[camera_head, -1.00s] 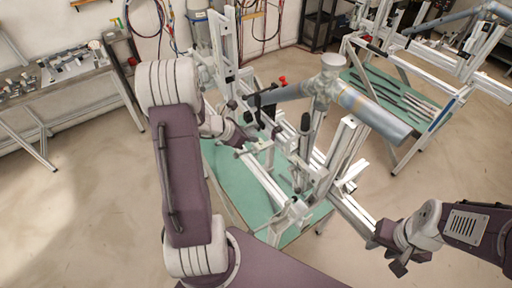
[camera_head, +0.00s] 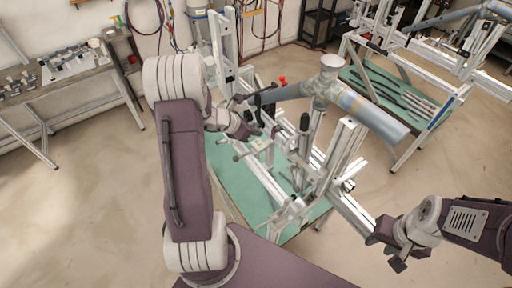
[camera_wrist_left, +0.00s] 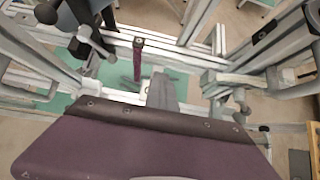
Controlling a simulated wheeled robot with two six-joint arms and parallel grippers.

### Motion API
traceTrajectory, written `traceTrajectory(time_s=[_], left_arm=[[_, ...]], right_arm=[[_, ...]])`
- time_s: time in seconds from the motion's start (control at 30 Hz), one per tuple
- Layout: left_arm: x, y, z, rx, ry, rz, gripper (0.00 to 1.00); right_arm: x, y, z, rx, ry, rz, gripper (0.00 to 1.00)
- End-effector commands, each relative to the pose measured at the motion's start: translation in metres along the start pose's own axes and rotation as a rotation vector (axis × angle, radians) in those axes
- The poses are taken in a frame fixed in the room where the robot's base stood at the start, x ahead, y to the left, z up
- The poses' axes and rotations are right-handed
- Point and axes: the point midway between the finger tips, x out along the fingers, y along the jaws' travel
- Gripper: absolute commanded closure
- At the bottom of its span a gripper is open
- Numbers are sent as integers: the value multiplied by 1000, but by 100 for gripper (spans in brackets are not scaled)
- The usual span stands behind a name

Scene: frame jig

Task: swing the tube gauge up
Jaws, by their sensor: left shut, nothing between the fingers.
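The frame jig (camera_head: 341,160) is a stand of pale metal rails over a green mat, with a blue-grey tube assembly (camera_head: 372,115) across its top. I cannot single out the tube gauge with certainty among the dark levers and small clamps near my left gripper. My left gripper (camera_head: 250,131) is shut and empty at the jig's left side, close to a dark lever (camera_head: 262,98) and a small pale block (camera_head: 260,145). Contact cannot be told. In the left wrist view, my own purple body hides the lower part. My right gripper (camera_head: 396,254) is low at right, away from the tubes.
A bench with small parts (camera_head: 80,62) stands at the left wall. A second jig (camera_head: 425,62) with a green shelf of dark bars stands at the back right. A red knob (camera_head: 282,80) is near the tubes. Floor at the left is clear.

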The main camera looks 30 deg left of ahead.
Motion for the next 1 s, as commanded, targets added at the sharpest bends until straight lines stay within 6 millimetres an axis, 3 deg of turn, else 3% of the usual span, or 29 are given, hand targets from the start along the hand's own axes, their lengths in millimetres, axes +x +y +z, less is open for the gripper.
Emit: traceTrajectory(time_s=[0.47,1.0], left_arm=[[5,0,22,1,-1,0,100],[10,0,32,2,0,-1,100]], right_arm=[[-12,0,-1,0,0,0,64],[-16,0,-2,0,0,0,64]])
